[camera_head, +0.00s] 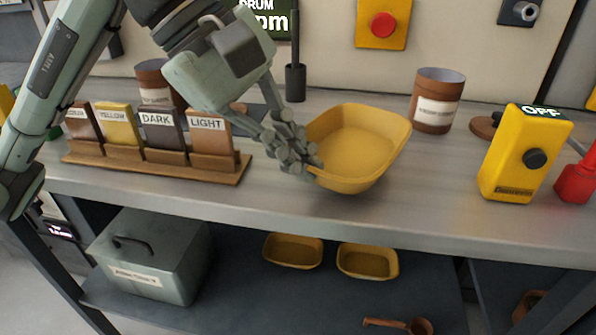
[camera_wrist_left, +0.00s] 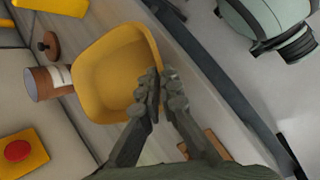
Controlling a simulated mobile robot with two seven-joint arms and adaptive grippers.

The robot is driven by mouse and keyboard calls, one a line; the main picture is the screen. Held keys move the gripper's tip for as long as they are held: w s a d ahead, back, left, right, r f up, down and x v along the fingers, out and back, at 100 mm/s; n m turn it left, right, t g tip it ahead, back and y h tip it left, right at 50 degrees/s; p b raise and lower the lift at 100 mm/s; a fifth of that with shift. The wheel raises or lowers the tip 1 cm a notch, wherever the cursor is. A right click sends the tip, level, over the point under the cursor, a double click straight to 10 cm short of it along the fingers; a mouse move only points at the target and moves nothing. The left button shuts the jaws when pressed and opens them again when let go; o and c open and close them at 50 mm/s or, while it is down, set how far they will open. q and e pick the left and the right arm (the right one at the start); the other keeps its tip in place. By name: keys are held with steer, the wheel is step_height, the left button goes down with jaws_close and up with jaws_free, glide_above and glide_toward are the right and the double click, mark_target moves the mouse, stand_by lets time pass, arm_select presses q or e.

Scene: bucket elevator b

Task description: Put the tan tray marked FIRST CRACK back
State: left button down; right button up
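A yellow-tan tray (camera_head: 362,140) is at the middle of the counter, tilted, its near corner by the counter's front. It also shows in the left wrist view (camera_wrist_left: 105,65). I can read no FIRST CRACK marking on it. My left gripper (camera_head: 298,158) is shut on its rim; in the left wrist view the fingers (camera_wrist_left: 162,105) pinch the rim, one inside and one outside. I cannot tell whether the tray's base touches the counter. Two similar trays, a left one (camera_head: 293,250) and a right one (camera_head: 367,262), sit on the lower shelf, with no readable marks. My right gripper is not in view.
A wooden rack (camera_head: 160,165) of labelled cards stands left of the tray. A brown canister (camera_head: 437,105) is behind right, and a yellow OFF switch box (camera_head: 522,155) is farther right. Below, a grey lidded box (camera_head: 150,265) and a scoop (camera_head: 410,326) rest on the shelf.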

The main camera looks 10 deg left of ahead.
arm_select(q)
steer(key=shift+f, duration=1.35)
steer(key=shift+f, duration=0.1)
steer(key=c, duration=1.7)
jaws_free()
steer(key=shift+a+r, duration=0.1)
steer(key=shift+r, duration=0.1)
steer(key=v, duration=1.2)
steer(key=shift+f, duration=0.1)
